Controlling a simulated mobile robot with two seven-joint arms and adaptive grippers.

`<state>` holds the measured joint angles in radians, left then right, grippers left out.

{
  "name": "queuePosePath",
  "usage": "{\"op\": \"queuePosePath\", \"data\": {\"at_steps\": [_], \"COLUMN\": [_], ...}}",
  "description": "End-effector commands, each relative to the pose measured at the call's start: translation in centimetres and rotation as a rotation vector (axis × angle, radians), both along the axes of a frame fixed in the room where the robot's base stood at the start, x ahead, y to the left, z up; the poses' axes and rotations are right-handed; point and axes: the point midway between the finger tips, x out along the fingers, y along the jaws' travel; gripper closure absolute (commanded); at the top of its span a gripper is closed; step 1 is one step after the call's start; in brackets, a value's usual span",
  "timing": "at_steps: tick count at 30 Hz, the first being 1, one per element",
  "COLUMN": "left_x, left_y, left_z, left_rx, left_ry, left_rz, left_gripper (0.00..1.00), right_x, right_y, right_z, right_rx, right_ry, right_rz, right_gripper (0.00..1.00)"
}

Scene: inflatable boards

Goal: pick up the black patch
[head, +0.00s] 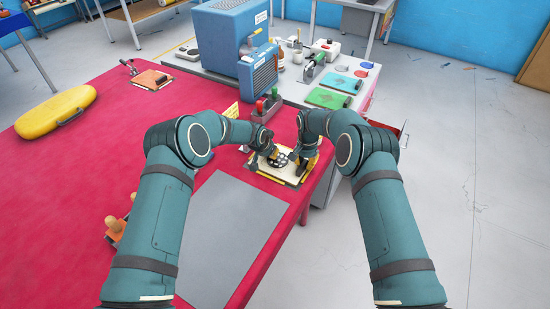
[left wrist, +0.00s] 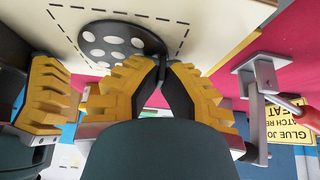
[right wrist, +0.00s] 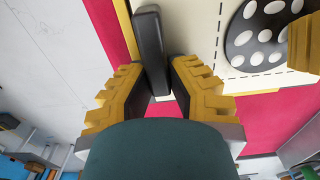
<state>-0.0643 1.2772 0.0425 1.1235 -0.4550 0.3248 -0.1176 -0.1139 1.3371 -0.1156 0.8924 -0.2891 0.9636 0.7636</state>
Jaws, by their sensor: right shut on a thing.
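The black patch (head: 278,160), round with pale dots, lies on a cream board (head: 284,179) with a dashed outline. It also shows in the left wrist view (left wrist: 112,42) and the right wrist view (right wrist: 262,38). My left gripper (head: 270,152) has its fingertips close together at the patch's near edge, in the left wrist view (left wrist: 161,66). I cannot tell whether the edge is pinched between them. My right gripper (head: 296,160) is shut on a dark bar (right wrist: 149,45) at the board's edge, beside the patch and apart from it.
The red table (head: 90,150) holds a grey mat (head: 235,235) in front, a yellow case (head: 55,112) and a clipboard (head: 153,79) at left.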

Motion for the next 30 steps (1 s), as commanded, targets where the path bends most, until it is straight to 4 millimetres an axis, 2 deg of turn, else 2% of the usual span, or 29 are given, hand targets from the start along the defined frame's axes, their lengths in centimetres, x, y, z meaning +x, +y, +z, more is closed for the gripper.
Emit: {"op": "queuePosePath", "data": {"at_steps": [4,7,15,21,30], "left_x": [0.0,0.1,0.1,0.0,0.0], "left_y": [0.0,0.0,0.0,0.0,0.0], "left_z": [0.3,1.3,6.4,9.2,10.0], "left_rx": [0.0,0.0,0.0,0.0,0.0], "left_ry": [-0.001,-0.003,-0.003,-0.001,0.0], "left_rz": [0.0,0.0,0.0,-0.001,0.0], "left_gripper": [1.0,1.0,1.0,1.0,1.0], "right_x": [-0.3,-0.3,-0.3,-0.3,-0.2], "right_y": [0.0,0.0,0.0,0.0,0.0], "right_z": [-0.4,-0.4,-0.4,-0.4,-0.4], "right_rx": [-0.001,-0.001,-0.001,-0.001,-0.001], "right_ry": [0.009,0.009,0.009,0.009,0.009], "right_rz": [0.001,0.001,0.001,0.001,0.001], "right_gripper": [1.0,1.0,1.0,1.0,1.0]}}
